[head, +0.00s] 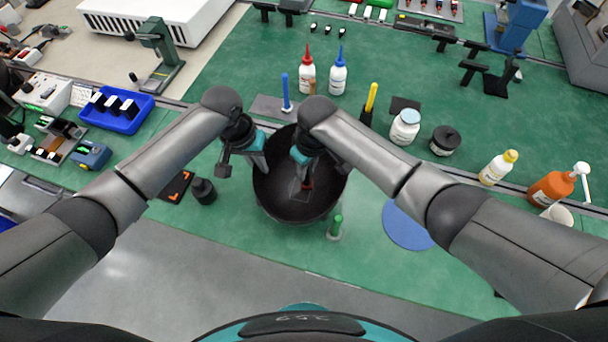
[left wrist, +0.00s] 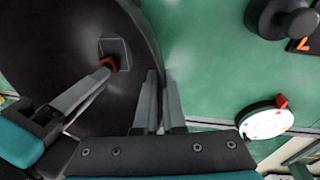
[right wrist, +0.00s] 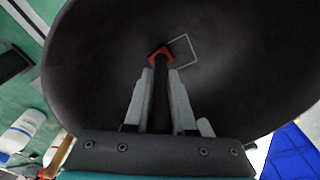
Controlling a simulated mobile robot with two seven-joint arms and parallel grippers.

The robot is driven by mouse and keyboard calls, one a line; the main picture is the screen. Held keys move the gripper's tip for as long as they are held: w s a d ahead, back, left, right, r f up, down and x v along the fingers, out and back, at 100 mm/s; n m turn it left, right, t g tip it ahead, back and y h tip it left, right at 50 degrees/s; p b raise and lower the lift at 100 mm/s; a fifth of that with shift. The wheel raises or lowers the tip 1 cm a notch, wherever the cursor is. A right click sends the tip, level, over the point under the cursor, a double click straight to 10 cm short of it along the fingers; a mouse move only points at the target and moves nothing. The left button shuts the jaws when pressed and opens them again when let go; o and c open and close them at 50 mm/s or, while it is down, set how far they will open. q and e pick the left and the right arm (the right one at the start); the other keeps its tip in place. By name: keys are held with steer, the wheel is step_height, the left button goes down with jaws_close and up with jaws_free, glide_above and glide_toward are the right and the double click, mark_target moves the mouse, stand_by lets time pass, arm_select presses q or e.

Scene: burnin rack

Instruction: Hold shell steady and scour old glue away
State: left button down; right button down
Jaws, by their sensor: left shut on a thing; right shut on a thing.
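The shell (head: 275,205) is a round black bowl standing open side up on the green mat; it also shows in the left wrist view (left wrist: 60,35). My left gripper (head: 261,163) is shut on the shell's left rim, one finger on each side of the wall (left wrist: 160,95). My right gripper (head: 305,172) reaches inside the shell, shut on a dark-handled scraper with a red end (right wrist: 160,55). The red end is at the shell's inner surface, beside a pale square outline of old glue (right wrist: 188,50). I cannot tell whether the scraper touches the glue.
A green-topped tube (head: 336,225) stands just right of the shell, and a black knob (head: 203,190) to its left. Glue bottles (head: 338,75), a white jar (head: 405,127) and a black jar (head: 445,140) stand behind. A blue disc (head: 407,225) lies at right. The front mat is clear.

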steer(key=shift+s+a, duration=0.2)
steer(key=shift+s, duration=0.55)
steer(key=shift+s+a, duration=0.15)
steer(key=shift+s, duration=0.55)
steer(key=shift+s+a+r, duration=0.1)
steer(key=shift+s+r, duration=0.05)
steer(key=shift+r, duration=0.45)
steer(key=shift+s+r, duration=0.1)
steer(key=shift+r, duration=3.35)
arm_select(q)
steer(key=c, duration=0.9)
jaws_free()
steer(key=r, duration=0.4)
steer(key=a+r, duration=0.1)
steer(key=r, duration=0.3)
steer(key=a+r, duration=0.1)
steer(key=r, duration=0.2)
steer(key=shift+s+r, duration=0.4)
